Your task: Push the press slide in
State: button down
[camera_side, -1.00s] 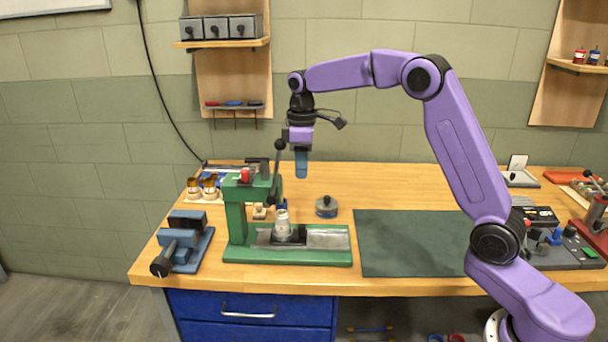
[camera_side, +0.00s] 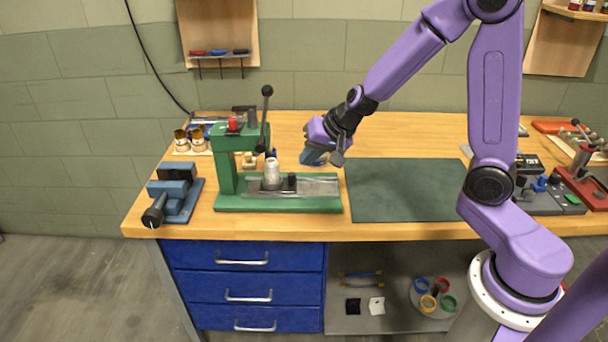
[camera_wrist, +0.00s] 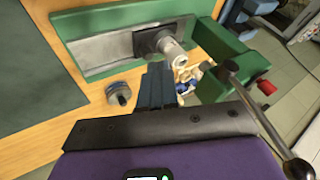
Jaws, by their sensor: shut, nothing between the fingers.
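The green press (camera_side: 228,160) stands on the bench, with its lever (camera_side: 265,115) upright. Its slide (camera_side: 289,182) is a dark block on a grey metal rail (camera_side: 320,187). A silver cylindrical part (camera_side: 271,174) stands by the block, near the press column. The slide (camera_wrist: 150,41) and silver part (camera_wrist: 172,52) also show in the wrist view. My gripper (camera_side: 314,158) is shut and empty, tilted, to the right of the silver part and behind the rail. Its blue fingers (camera_wrist: 156,78) point toward the slide in the wrist view, with no clear contact.
A round grey knobbed piece (camera_wrist: 118,93) lies on the bench beside my fingers. A blue vise (camera_side: 175,195) stands left of the press, and brass-topped pieces (camera_side: 190,138) stand behind it. The dark green mat (camera_side: 405,190) on the right is bare.

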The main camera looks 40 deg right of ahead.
aim_at(286, 188)
jog(key=s+d+f+m+h, duration=0.2)
jog(key=s+d+m+h, duration=0.1)
jog(key=s+d+m, duration=0.15)
jog(key=shift+n, duration=0.35)
jog(key=x, duration=1)
jog(key=shift+w, duration=0.2)
jog(key=shift+w+a+r, duration=0.2)
jog(key=shift+w+a, duration=0.55)
jog(key=shift+w, duration=0.35)
jog(key=shift+w+a, duration=0.4)
jog(key=shift+w, duration=0.2)
jog(key=shift+w+a, duration=1.6)
jog(key=shift+a, duration=0.05)
